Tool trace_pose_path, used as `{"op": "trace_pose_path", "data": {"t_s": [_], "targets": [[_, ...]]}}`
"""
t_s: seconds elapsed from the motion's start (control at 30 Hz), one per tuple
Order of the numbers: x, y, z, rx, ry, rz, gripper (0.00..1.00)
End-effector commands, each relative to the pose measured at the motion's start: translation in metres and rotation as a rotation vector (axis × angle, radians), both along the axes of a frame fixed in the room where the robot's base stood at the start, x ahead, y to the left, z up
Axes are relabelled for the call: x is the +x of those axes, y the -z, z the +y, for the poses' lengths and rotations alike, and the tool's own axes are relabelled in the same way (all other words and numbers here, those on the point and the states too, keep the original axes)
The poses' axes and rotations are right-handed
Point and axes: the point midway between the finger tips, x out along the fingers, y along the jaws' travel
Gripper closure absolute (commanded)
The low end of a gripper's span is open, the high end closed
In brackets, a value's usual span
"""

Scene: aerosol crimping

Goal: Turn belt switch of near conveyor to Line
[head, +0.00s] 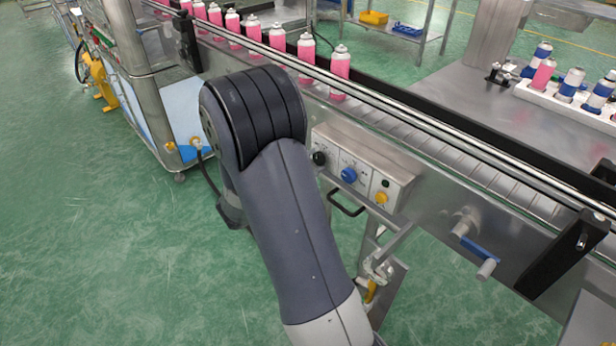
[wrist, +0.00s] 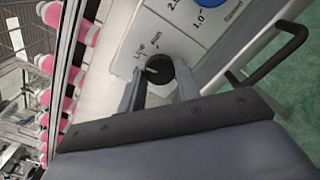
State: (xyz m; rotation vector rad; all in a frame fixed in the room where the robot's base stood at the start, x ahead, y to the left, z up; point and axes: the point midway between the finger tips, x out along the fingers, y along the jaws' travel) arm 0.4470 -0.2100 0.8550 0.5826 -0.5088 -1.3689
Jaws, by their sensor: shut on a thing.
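The belt switch is a black knob (wrist: 156,68) on the near conveyor's control panel, with a small pale mark on its face. The label by it reads "Line" on one side; the other word is small and hard to read. I cannot tell which label the mark points to. In the wrist view my gripper (wrist: 160,79) has one finger on each side of the knob and is shut on it. In the head view the knob (head: 319,158) shows at the panel's left end, beside my arm, which hides the gripper.
On the same panel sit a blue speed knob (head: 349,175) and a yellow button (head: 381,198). A black handle (head: 347,203) sticks out below. A blue-handled crank (head: 478,248) is to the right. Pink cans (head: 340,72) line the conveyor above. Green floor is open at left.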

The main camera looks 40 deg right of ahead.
Motion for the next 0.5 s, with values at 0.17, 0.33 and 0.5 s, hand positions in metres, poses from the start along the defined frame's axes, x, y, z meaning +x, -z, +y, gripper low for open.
{"op": "trace_pose_path", "data": {"t_s": [0.17,0.33,0.5], "targets": [[0.0038,0.0014,0.0012,0.012,-0.011,-0.106,0.91],[0.004,-0.0005,0.0013,0.02,-0.012,-0.163,0.91],[0.0042,-0.0019,0.0013,0.024,-0.012,-0.186,0.91]]}}
